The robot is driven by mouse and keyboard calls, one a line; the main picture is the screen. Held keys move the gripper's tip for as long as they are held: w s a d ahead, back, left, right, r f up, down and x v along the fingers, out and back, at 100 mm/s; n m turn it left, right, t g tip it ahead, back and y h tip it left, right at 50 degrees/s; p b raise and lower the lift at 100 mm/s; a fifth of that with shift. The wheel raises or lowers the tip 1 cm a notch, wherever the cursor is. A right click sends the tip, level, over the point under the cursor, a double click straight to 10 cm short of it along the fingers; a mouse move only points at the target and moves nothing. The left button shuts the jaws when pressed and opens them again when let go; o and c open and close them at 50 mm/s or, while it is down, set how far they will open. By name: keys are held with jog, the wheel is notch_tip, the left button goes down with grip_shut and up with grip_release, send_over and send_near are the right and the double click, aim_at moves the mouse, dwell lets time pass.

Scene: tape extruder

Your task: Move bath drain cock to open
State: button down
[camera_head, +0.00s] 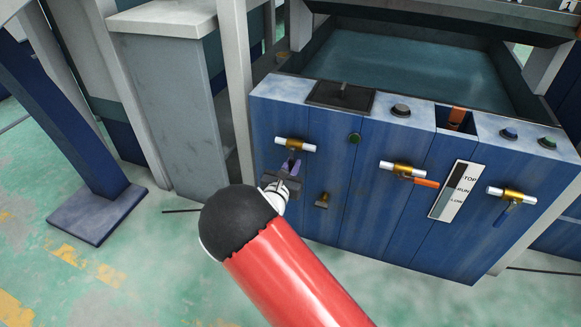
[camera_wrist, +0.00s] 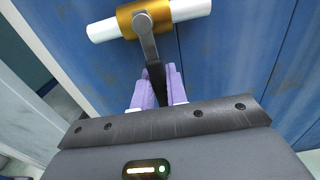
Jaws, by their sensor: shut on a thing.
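A cock (camera_head: 295,145) with a brass body on a white pipe sits at the left of the blue machine front. It also shows at the top of the wrist view (camera_wrist: 140,20). Its dark lever (camera_wrist: 148,45) hangs down from the brass body, roughly in line with the panel seams. My gripper (camera_head: 290,166) is below the brass body, its purple fingers (camera_wrist: 159,88) shut on the lower part of the lever. The lever's end is hidden between the fingers and behind the gripper body. No label naming this cock is readable.
A cock with an orange lever (camera_head: 403,170) and one with a blue lever (camera_head: 512,195) are farther right. A small brass fitting (camera_head: 322,200) is close to my gripper's right. A water-filled bath (camera_head: 410,70) is behind the panel top. A grey post (camera_head: 236,90) stands left.

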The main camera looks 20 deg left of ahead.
jog(key=shift+r, duration=0.1)
dwell(0.3)
jog(key=shift+d+r+n+p, duration=0.2)
jog(key=shift+d+n+p, duration=0.15)
jog(key=shift+n+p, duration=0.5)
jog(key=shift+d+n+p, duration=0.35)
jog(key=shift+n+p, duration=0.2)
jog(key=shift+p, duration=0.35)
jog(key=shift+s+d+f+n, duration=0.1)
jog(key=shift+d+n, duration=0.1)
jog(key=shift+n, duration=0.2)
